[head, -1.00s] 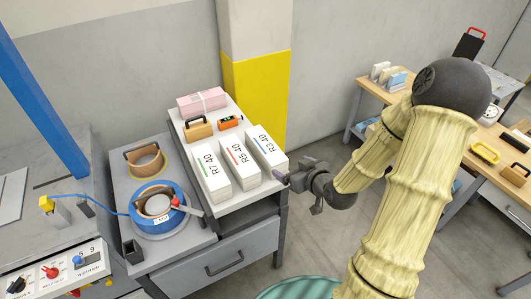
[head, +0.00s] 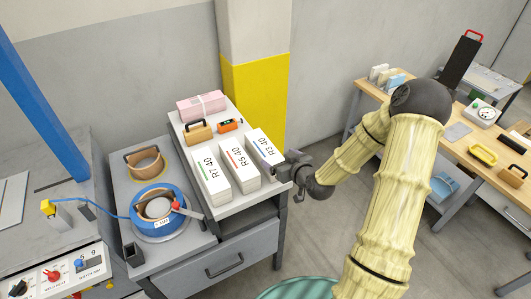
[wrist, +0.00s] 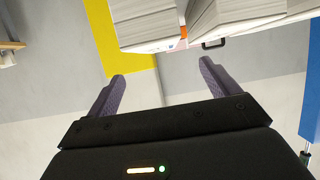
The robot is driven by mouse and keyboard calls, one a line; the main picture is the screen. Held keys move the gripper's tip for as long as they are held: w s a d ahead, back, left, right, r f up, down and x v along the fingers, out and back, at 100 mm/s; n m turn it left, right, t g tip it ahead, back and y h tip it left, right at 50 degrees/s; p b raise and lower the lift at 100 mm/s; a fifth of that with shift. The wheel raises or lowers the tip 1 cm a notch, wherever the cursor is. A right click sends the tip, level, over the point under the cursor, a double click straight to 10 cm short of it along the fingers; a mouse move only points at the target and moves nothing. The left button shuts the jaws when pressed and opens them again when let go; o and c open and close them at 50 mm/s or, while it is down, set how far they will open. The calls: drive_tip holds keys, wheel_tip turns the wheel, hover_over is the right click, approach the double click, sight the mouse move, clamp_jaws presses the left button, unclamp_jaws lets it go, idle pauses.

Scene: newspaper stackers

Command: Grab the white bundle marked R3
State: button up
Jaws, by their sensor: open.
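The white R3 bundle (head: 266,146) is the rightmost of three white bundles lying side by side on the grey cart's top. Its label faces up with a blue mark. My gripper (head: 283,172) is open and empty at the bundle's near right end. In the wrist view, a white paper stack (wrist: 147,25), probably R3 although its label is hidden, shows ahead of the gap between my fingers (wrist: 162,72). The fingers do not visibly straddle it. The R5 bundle (head: 239,168) lies just left of R3, and the R7 bundle (head: 212,178) is left of that.
Behind the bundles are a brown-handled block (head: 199,131), an orange device (head: 229,125) and a pink bundle (head: 202,106). A yellow-painted pillar (head: 258,95) stands close behind. Floor is open on the right.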

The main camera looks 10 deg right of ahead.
sight(265, 146)
drive_tip(key=shift+p+x, duration=0.35)
drive_tip(key=shift+x, duration=1.85)
drive_tip(key=shift+p+x, duration=1)
drive_tip(key=shift+x, duration=1.65)
drive_tip(key=shift+d+r, duration=0.1)
drive_tip(key=c, duration=1.7)
drive_tip(key=shift+w+r, duration=0.1)
drive_tip(key=shift+w, duration=0.05)
drive_tip(key=shift+c, duration=0.8)
